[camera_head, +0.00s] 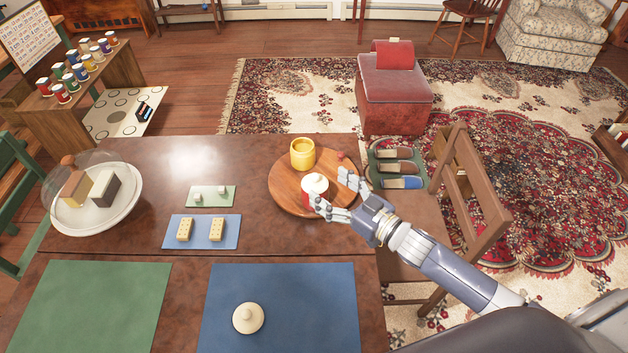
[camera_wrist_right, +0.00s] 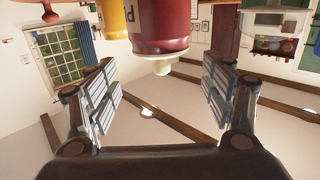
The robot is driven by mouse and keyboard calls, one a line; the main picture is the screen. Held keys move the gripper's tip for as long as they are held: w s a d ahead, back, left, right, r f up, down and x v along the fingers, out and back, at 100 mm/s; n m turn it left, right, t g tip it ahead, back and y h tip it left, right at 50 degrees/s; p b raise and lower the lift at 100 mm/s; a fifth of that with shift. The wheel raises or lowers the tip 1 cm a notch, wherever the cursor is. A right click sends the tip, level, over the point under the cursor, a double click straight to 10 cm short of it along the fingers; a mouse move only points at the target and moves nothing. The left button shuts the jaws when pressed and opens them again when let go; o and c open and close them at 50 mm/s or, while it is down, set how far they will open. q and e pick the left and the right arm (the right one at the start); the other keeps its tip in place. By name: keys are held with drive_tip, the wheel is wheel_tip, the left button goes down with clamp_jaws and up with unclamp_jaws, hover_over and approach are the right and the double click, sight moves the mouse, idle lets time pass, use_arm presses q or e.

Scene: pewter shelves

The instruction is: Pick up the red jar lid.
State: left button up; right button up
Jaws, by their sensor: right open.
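The red jar (camera_head: 309,198) stands upright on a round wooden board (camera_head: 285,199) on the table. Its cream lid (camera_head: 316,183) with a small knob sits on top. My right gripper (camera_head: 335,192) is open and empty just right of this jar, its fingers pointing toward it. In the right wrist view the jar (camera_wrist_right: 160,28) appears upside down at the top, and its lid (camera_wrist_right: 162,66) lies between the directions of the two spread fingers (camera_wrist_right: 163,82). Contact cannot be told. My left gripper is not in view.
An open yellow jar (camera_head: 302,154) stands behind the red one, with a small red item (camera_head: 341,156) beside it. Another cream lid (camera_head: 248,318) lies on the blue mat (camera_head: 310,300). A glass-domed plate (camera_head: 125,206) is at left. A chair (camera_head: 470,190) stands at right.

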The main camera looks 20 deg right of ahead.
sight(318, 179)
drive_tip(key=shift+w+a, duration=0.15)
drive_tip(key=shift+w, duration=0.1)
drive_tip(key=x, duration=0.2)
drive_tip(key=p+x, duration=0.1)
drive_tip(key=x, duration=0.1)
drive_tip(key=shift+a+r, duration=0.1)
drive_tip(key=shift+r, duration=0.2)
drive_tip(key=shift+w+a+f, duration=0.1)
drive_tip(key=shift+w+a, duration=0.1)
drive_tip(key=shift+w, duration=0.15)
drive_tip(key=c, duration=1.1)
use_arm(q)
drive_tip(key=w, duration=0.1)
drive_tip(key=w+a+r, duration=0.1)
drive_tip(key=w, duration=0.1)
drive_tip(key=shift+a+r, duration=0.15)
